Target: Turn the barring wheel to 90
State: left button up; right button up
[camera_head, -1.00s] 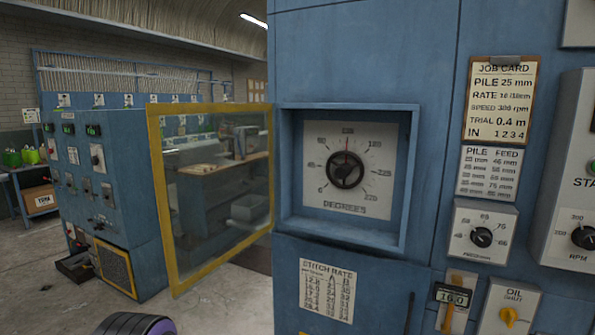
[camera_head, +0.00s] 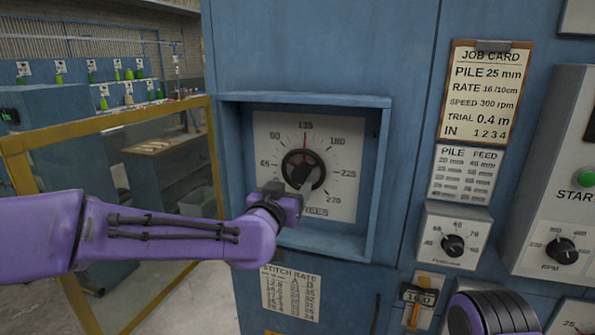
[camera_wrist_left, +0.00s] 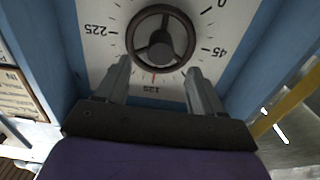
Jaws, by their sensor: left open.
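The barring wheel (camera_head: 303,169) is a small dark handwheel on a white degree dial (camera_head: 348,203) inside a blue recessed box. A red pointer above its hub stands at about 135. The wheel (camera_wrist_left: 160,38) also shows in the left wrist view, with the dial upside down and the red mark near 135. My left gripper (camera_head: 305,186) is in front of the lower part of the dial and hides part of the wheel and lettering. In the left wrist view its two fingers (camera_wrist_left: 160,72) are apart, one at each side of the wheel's near edge, with nothing between them.
The recess rim (camera_head: 381,180) surrounds the dial closely. A yellow-framed guard panel (camera_head: 110,119) stands left. A job card (camera_head: 486,93), a knob box (camera_head: 453,240) and a start panel (camera_head: 560,205) are to the right. Part of my right arm shows lower right.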

aim_at(298, 177)
pick_arm(q)
jog(key=p+x, duration=0.2)
jog(key=x, duration=0.4)
jog(key=shift+w+f, duration=0.1)
jog(key=shift+w, duration=0.2)
jog(key=shift+s, duration=0.1)
pick_arm(e)
notch_tip(298, 177, up, 3)
jog(key=shift+r, duration=0.1)
pick_arm(q)
jog(key=shift+c, duration=0.9)
jog(key=c, duration=0.9)
jog(key=shift+n, duration=0.3)
pick_arm(e)
jog(key=shift+f, duration=0.2)
pick_arm(q)
jog(key=n+b, duration=0.1)
jog(key=n, duration=0.2)
jog(key=shift+f+b, duration=0.1)
jog(key=shift+b, duration=0.2)
jog(key=n+b, duration=0.1)
jog(key=n, duration=0.4)
jog(key=shift+b, duration=0.4)
pick_arm(e)
notch_tip(298, 177, down, 3)
jog(key=shift+f, duration=0.15)
